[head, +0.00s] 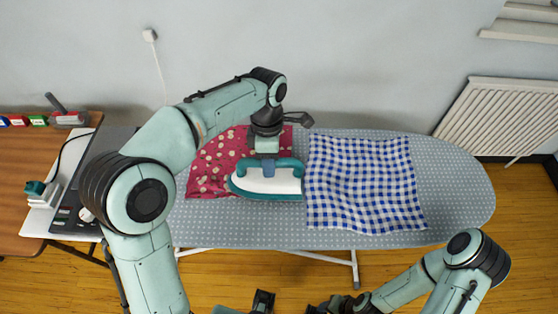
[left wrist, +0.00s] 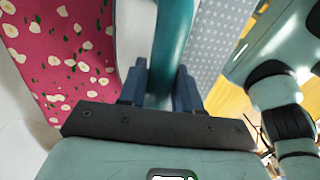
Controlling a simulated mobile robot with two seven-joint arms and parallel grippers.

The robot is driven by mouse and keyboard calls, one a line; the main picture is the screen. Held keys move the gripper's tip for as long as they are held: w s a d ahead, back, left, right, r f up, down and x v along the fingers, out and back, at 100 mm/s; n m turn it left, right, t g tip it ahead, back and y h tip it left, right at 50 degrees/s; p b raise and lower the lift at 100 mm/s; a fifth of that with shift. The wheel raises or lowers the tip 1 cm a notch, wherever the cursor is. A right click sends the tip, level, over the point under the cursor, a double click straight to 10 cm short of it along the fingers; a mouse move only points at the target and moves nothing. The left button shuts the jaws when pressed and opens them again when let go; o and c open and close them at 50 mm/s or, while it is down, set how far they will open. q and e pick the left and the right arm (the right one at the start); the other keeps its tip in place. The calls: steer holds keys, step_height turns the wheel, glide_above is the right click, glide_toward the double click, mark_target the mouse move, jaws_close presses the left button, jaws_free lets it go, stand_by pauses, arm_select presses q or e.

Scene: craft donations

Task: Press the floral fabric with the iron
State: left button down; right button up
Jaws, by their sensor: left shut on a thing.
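The floral fabric (head: 213,160), red with pale blossoms and green leaves, lies at the left of the grey dotted ironing board (head: 455,190). It also fills the left of the left wrist view (left wrist: 60,45). The white and teal iron (head: 268,187) is over the fabric's lower right part, its tip to the left. I cannot tell whether its sole touches the cloth. My left gripper (head: 267,157) is above the iron, shut on its teal handle (left wrist: 172,45). My right gripper (head: 322,306) is low at the bottom edge, away from the board; its fingers are unclear.
A blue and white checked cloth (head: 365,185) lies on the board right of the iron. A wooden table (head: 30,165) at the left holds small coloured items and a dark panel. A radiator (head: 495,118) stands at the right wall. The board's right end is bare.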

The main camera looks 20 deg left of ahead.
mark_target(239, 162)
arm_select(q)
steer(key=shift+s+a, duration=0.35)
steer(key=shift+a, duration=0.85)
steer(key=shift+s+a, duration=0.35)
steer(key=shift+a, duration=0.8)
steer(key=shift+s+a, duration=0.35)
steer(key=shift+a, duration=0.85)
arm_select(e)
steer(key=shift+s+f, duration=0.1)
steer(key=shift+f, duration=0.1)
arm_select(q)
steer(key=shift+s+a, duration=0.2)
steer(key=shift+a, duration=0.45)
steer(key=shift+s+a, duration=0.15)
steer(key=shift+a, duration=0.45)
steer(key=s+a, duration=0.3)
steer(key=a, duration=0.7)
steer(key=shift+p, duration=0.35)
arm_select(e)
steer(key=shift+w+r, duration=0.3)
steer(key=shift+r, duration=0.3)
arm_select(q)
step_height(239, 162, up, 12)
steer(key=p, duration=0.7)
steer(key=shift+w, duration=0.15)
arm_select(e)
steer(key=w+r+t, duration=0.1)
steer(key=w+r, duration=0.6)
steer(key=r, duration=0.2)
steer(key=shift+w, duration=0.4)
